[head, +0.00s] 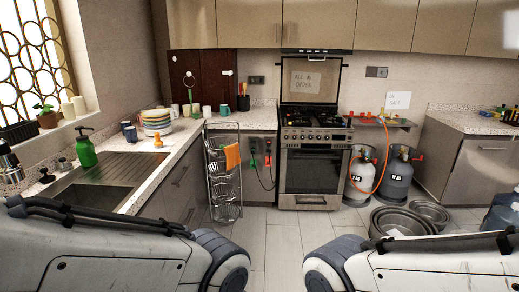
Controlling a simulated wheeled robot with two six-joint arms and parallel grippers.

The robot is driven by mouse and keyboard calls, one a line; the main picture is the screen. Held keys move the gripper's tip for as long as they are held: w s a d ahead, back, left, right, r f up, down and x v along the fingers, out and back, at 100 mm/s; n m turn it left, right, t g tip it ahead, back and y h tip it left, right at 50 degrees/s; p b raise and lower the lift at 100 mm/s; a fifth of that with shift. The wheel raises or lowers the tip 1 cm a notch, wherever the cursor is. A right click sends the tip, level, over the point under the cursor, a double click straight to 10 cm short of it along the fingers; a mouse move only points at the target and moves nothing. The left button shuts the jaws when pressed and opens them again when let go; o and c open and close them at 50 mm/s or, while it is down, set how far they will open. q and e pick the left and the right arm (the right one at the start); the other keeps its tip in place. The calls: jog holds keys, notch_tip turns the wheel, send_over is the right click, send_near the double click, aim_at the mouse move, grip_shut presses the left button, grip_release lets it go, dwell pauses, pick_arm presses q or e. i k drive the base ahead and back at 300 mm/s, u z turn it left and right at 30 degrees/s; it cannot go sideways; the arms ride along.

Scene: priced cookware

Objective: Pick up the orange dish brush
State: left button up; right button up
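A small orange item (158,139) stands on the counter between the sink's drainboard and the front edge. It may be the orange dish brush, but it is too small to be sure of its shape. An orange cloth (232,157) hangs on the wire rack beyond it. My white arm links fill the lower left and lower right of the head view. Neither gripper shows, and no gripper is seen near the orange item.
The sink (88,187), a green soap bottle (86,149) and stacked plates (156,122) are on the left counter. A wire rack (224,190) stands beside it. Metal pots (400,220) and gas cylinders (396,178) stand on the right floor. The middle floor is clear.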

aim_at(158, 144)
jog(key=z, duration=0.3)
jog(key=i, duration=3.85)
jog(key=u, duration=1.5)
jog(key=i, duration=1.3)
jog(key=u, duration=0.6)
